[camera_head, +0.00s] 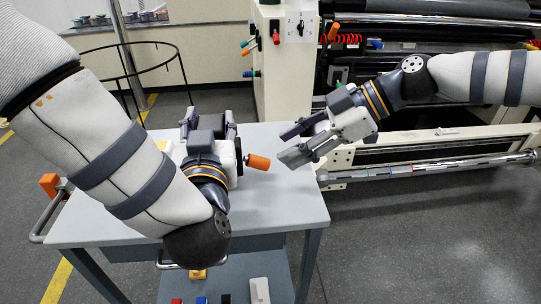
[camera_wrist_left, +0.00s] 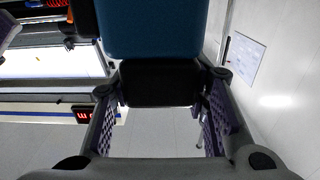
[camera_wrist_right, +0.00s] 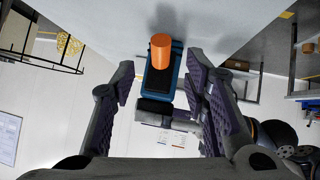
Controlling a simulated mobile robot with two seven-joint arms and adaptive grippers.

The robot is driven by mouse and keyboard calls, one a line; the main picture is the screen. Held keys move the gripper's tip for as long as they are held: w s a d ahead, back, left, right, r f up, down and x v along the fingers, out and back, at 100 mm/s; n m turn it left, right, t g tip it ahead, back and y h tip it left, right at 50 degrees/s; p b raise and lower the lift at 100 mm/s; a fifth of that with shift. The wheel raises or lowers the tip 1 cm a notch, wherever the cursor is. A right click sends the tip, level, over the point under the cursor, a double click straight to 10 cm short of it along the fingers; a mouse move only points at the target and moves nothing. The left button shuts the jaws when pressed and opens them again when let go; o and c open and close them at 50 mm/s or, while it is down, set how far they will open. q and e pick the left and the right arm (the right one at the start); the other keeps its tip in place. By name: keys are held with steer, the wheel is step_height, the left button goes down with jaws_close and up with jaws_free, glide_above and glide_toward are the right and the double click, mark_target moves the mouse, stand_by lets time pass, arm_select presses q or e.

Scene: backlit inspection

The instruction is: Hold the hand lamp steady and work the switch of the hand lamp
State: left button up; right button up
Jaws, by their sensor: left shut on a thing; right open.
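The hand lamp shows in the right wrist view as a blue body (camera_wrist_right: 177,72) with a black part and an orange cylindrical end. In the head view its orange end (camera_head: 258,162) sticks out right of my left gripper (camera_head: 209,119), which hides most of the rest. My left gripper is shut on the lamp; in the left wrist view the lamp's black part (camera_wrist_left: 158,82) lies between the fingers. My right gripper (camera_head: 286,144) is open and empty, right of the lamp and apart from it. I cannot tell which part is the switch.
The grey table (camera_head: 285,205) is clear at its right and front. Several small coloured blocks and a white piece (camera_head: 259,290) lie on its lower shelf. A large machine (camera_head: 425,145) stands behind and right. A black wire ring stand (camera_head: 125,75) is at the back left.

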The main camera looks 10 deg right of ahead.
arm_select(q)
steer(key=shift+f, duration=0.35)
arm_select(e)
steer(key=v, duration=0.5)
steer(key=shift+f, duration=0.15)
arm_select(q)
steer(key=o, duration=1.4)
steer(key=shift+a, duration=0.1)
steer(key=shift+c, duration=0.2)
steer(key=shift+r, duration=0.15)
